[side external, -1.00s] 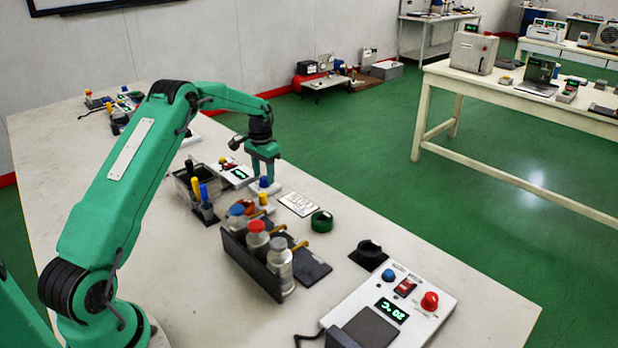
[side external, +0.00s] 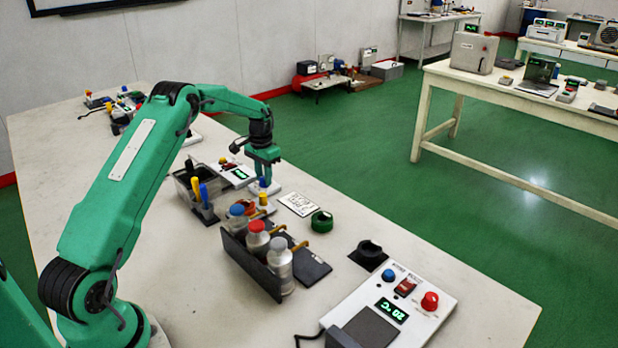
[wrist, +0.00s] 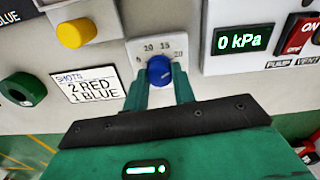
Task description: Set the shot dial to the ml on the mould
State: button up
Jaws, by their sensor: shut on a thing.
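The shot dial has a blue knob (wrist: 160,70) on a white plate (wrist: 178,45) with the numbers 10, 15 and 20 readable around it. A small pale mark shows on the knob, but its exact setting is hard to read. My gripper (wrist: 161,82) is shut on the blue knob, one finger on each side. In the side view my gripper (side external: 264,172) points down at the dial plate (side external: 268,189). I cannot pick out a mould with a readable ml figure in either view.
A card (wrist: 88,90) reads 2 RED, 1 BLUE, near a green ring (side external: 321,221). A yellow knob (wrist: 76,33) and a 0 kPa display (wrist: 239,39) stand close by. Several capped bottles (side external: 279,262) sit in a dark rack. A 20 °C panel (side external: 392,311) is nearer.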

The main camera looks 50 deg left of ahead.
jog(key=shift+n, duration=0.4)
jog(key=n, duration=0.3)
jog(key=shift+r+n, duration=0.1)
jog(key=shift+n, duration=1.8)
jog(key=o, duration=1)
jog(key=shift+r, duration=0.1)
jog(key=shift+r, duration=3.8)
